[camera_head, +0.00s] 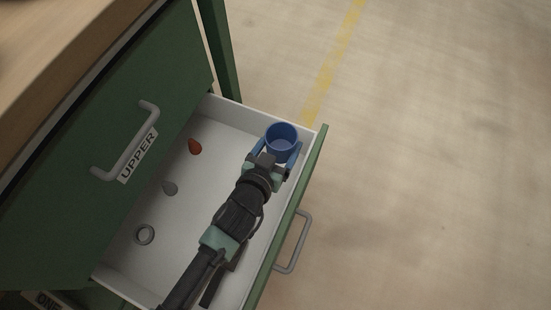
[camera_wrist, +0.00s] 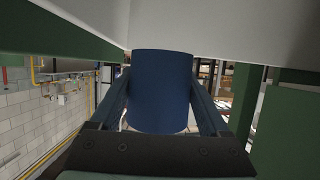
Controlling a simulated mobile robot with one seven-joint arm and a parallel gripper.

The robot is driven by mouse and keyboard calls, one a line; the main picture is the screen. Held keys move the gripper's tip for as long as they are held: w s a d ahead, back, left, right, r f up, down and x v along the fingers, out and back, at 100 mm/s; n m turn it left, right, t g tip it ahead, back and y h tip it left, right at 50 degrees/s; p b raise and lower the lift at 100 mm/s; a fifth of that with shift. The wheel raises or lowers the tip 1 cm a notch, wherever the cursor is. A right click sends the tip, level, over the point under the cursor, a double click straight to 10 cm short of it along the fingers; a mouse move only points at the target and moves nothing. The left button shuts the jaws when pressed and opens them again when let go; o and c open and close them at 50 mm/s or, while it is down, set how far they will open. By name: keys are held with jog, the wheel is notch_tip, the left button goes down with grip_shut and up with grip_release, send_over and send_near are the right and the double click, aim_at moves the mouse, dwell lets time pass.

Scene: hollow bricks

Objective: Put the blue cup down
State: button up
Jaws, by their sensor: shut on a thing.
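The blue cup (camera_head: 282,138) is upright at the far right corner of the open drawer (camera_head: 226,102) in the head view. My gripper (camera_head: 276,150) is shut on the cup, with one finger on each side of it. In the wrist view the cup (camera_wrist: 161,90) fills the middle between the two fingers of my gripper (camera_wrist: 160,105). The head view looks down from above, so I cannot tell whether the cup's base touches the drawer floor.
On the drawer floor lie a red-orange object (camera_head: 195,147), a grey pointed object (camera_head: 170,188) and a grey ring (camera_head: 145,235). The green cabinet front labelled UPPER (camera_head: 140,155) stands to the left. The drawer's handle (camera_head: 296,243) is at its right side. Open floor (camera_head: 430,170) lies beyond.

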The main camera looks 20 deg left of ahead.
notch_tip(320, 180, down, 13)
jog(key=b, duration=0.6)
jog(key=shift+b, duration=0.3)
jog(key=shift+f+b, duration=0.35)
jog(key=shift+f, duration=0.2)
jog(key=o, duration=1.5)
jog(key=shift+r, duration=0.35)
jog(key=p+v, duration=0.2)
jog(key=v, duration=0.1)
jog(key=p+v, duration=0.2)
jog(key=v, duration=0.2)
jog(key=p+v, duration=0.2)
jog(key=v, duration=0.2)
jog(key=shift+r, duration=0.3)
jog(key=shift+s+r, duration=0.1)
jog(key=shift+s, duration=0.4)
